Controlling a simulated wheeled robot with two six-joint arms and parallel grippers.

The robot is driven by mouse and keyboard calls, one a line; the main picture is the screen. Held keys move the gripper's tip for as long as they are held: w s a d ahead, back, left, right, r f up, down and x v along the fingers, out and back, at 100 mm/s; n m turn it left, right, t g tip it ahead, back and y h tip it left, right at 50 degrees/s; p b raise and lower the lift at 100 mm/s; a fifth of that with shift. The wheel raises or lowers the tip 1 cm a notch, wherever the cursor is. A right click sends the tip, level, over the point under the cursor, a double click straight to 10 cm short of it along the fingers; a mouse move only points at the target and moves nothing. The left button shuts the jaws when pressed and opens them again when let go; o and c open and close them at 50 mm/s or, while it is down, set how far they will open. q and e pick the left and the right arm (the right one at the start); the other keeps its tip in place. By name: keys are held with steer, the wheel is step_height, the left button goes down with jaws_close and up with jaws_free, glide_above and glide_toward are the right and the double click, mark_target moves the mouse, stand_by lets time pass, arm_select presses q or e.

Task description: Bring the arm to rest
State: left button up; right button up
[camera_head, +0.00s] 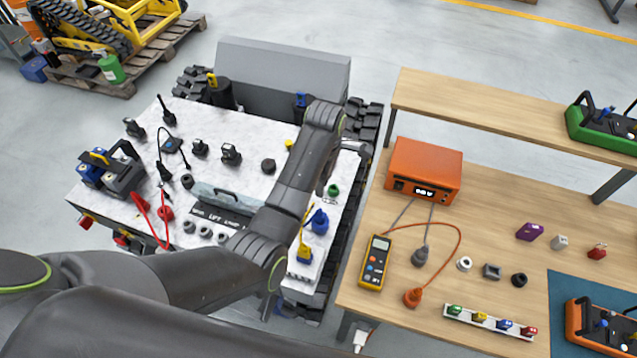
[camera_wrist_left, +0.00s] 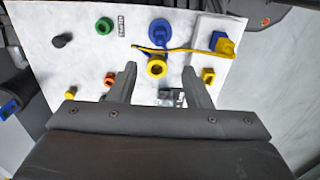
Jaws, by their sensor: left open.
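My left arm (camera_head: 300,180) reaches from the lower left over the white-topped tracked carrier (camera_head: 130,180), its wrist end above the carrier's right side. In the left wrist view my left gripper (camera_wrist_left: 160,72) is open, with nothing held between its two fingers. A yellow ring-shaped part (camera_wrist_left: 156,68) shows between the fingertips in that picture; how far below them it lies I cannot tell. A blue round part (camera_wrist_left: 160,33) with a yellow strap is just beyond it. My right gripper is not in view.
On the carrier stand a blue part (camera_head: 320,221), a yellow part (camera_head: 305,253), a green part (camera_head: 333,190) and several dark fittings. To the right, a wooden bench (camera_head: 450,235) holds an orange box (camera_head: 424,165) and a yellow meter (camera_head: 375,263). Floor shows behind the carrier.

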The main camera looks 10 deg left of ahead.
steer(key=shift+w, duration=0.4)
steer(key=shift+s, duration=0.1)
